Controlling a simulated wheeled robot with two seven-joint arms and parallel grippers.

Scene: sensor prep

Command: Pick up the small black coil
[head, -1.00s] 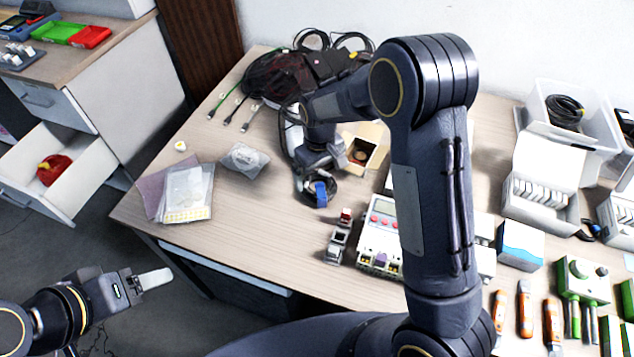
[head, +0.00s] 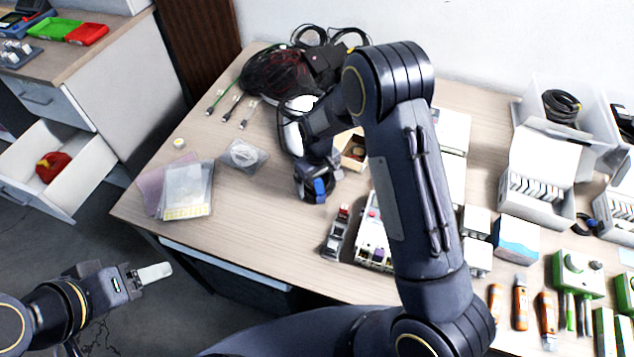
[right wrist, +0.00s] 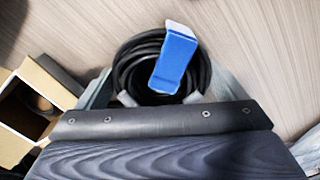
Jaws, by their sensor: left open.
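The small black coil (head: 307,194) with a blue tag lies at the middle of the table in the head view. In the right wrist view the coil (right wrist: 128,72) sits just beyond the gripper, with its blue tag (right wrist: 175,60) standing over its middle. My right gripper (head: 318,178) is down at the coil. Its grey fingertips (right wrist: 159,98) are at either side of the coil's near part. I cannot tell whether they press on it. My left gripper (head: 160,272) is open and empty, away from the table at the lower left.
An open cardboard box (head: 354,152) stands close to the right of the coil. A larger cable bundle (head: 275,80) lies behind. Small modules (head: 337,238) and a white device (head: 372,245) stand in front.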

